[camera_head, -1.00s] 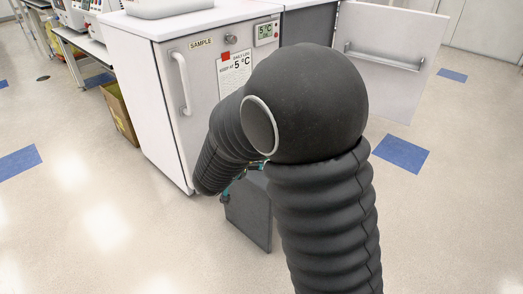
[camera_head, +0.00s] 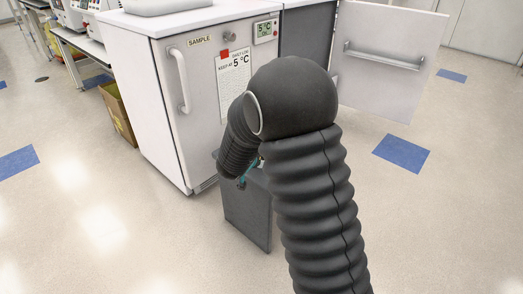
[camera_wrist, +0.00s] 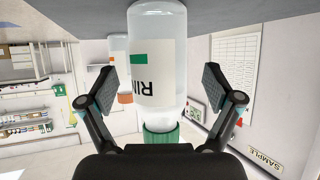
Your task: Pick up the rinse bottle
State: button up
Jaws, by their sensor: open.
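The rinse bottle (camera_wrist: 157,65) is a clear bottle with a white label, a green patch and a green cap. The wrist view is upside down, so its cap points down in the picture and its base meets a grey surface (camera_wrist: 60,12) at the top. My gripper (camera_wrist: 165,90) is open, with one finger on each side of the bottle and a visible gap on both sides in the picture. I cannot tell how far the bottle lies between the pads in depth. In the head view my arm hides the bottle and most of the gripper.
A second bottle with an orange cap (camera_wrist: 124,98) stands behind, to the left in the wrist view. The white SAMPLE fridge (camera_head: 200,75) is just beyond my arm. An open door with a bar handle (camera_head: 390,60) is at right. A dark grey panel (camera_head: 246,216) is below my arm.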

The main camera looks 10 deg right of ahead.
jog(key=x, duration=0.3)
jog(key=shift+r, duration=0.1)
jog(key=c, duration=1.5)
jog(key=shift+r, duration=0.1)
